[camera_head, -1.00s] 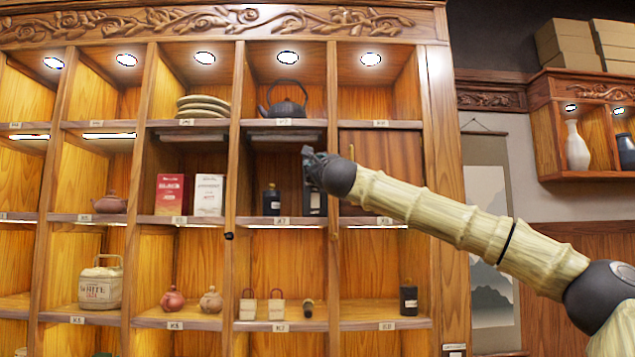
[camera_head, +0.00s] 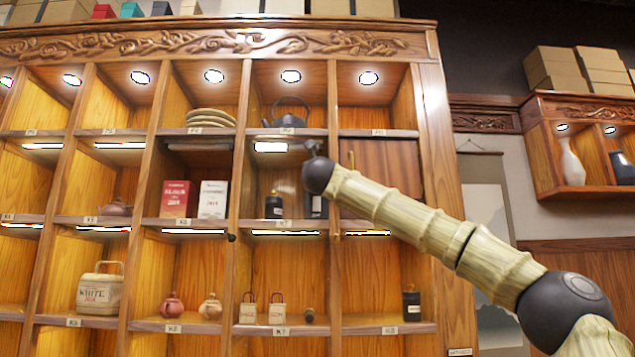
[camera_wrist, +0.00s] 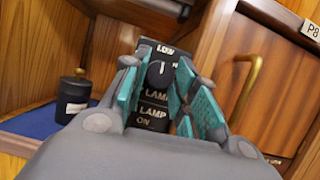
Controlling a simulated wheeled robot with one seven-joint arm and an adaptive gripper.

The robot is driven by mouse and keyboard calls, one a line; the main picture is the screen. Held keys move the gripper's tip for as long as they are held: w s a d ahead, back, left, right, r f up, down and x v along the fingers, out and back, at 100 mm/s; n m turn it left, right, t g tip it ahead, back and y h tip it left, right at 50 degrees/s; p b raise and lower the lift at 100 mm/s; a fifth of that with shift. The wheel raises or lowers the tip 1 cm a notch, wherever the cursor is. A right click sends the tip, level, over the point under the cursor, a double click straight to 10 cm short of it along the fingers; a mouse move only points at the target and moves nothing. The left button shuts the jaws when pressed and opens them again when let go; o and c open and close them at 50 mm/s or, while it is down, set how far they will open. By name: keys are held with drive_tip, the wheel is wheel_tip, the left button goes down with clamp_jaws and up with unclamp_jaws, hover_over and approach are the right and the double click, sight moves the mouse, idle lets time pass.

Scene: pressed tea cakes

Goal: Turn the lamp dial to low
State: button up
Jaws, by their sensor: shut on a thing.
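The lamp dial (camera_wrist: 157,75) is a round black knob with a white pointer mark, on a dark panel (camera_wrist: 153,116) with white lettering. The pointer points roughly up, towards the word LOW. My gripper (camera_wrist: 163,78) has its teal-padded fingers on both sides of the knob, shut on it. In the head view, my gripper (camera_head: 314,149) reaches into the cabinet compartment beside the closed wooden door. The fingers are small there and the dial is hidden. The lamp strip (camera_head: 270,147) at the top of this compartment is lit.
A dark canister (camera_wrist: 73,96) stands left of the panel on a blue surface. The wooden door (camera_wrist: 237,95) with a brass handle (camera_wrist: 247,85) is close on the right. Red and white boxes (camera_head: 175,198) stand in the compartment to the left. A dark teapot (camera_head: 287,113) sits above.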

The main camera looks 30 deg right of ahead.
drive_tip(key=shift+s+r+m+g+h+b, duration=0.15)
drive_tip(key=shift+m+g+h+b, duration=0.15)
drive_tip(key=shift+m+h+b, duration=0.35)
drive_tip(key=o, duration=1)
drive_tip(key=shift+m, duration=0.25)
drive_tip(key=v, duration=1.2)
drive_tip(key=shift+d, duration=0.1)
